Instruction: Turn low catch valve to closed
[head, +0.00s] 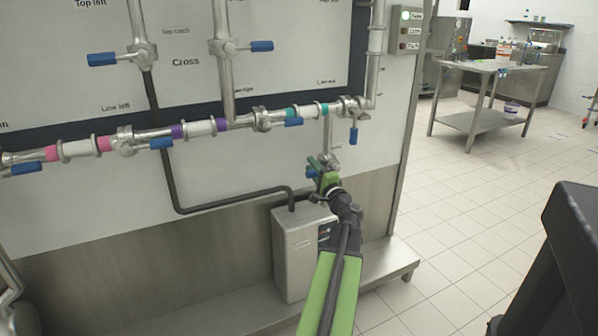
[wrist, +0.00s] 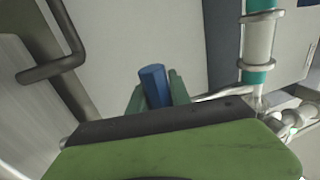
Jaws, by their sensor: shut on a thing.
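A metal valve (head: 330,161) sits at the lower end of a short vertical pipe, below the horizontal pipe run in the head view. Its blue handle (head: 312,172) points to the left and is partly hidden by my gripper (head: 319,174). In the wrist view the blue handle (wrist: 153,84) stands between the two green fingers of my gripper (wrist: 157,96), which are shut on it. The handle's tip sticks out past the fingers. The handle's joint with the valve body is hidden in the wrist view.
A steel box (head: 294,255) stands on a low ledge (head: 385,266) below the valve, with a dark hose (head: 235,200) leading to it. Other blue-handled valves line the pipe run (head: 200,128) above. A steel table (head: 490,69) stands at the back right. Tiled floor (head: 450,210) is free on the right.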

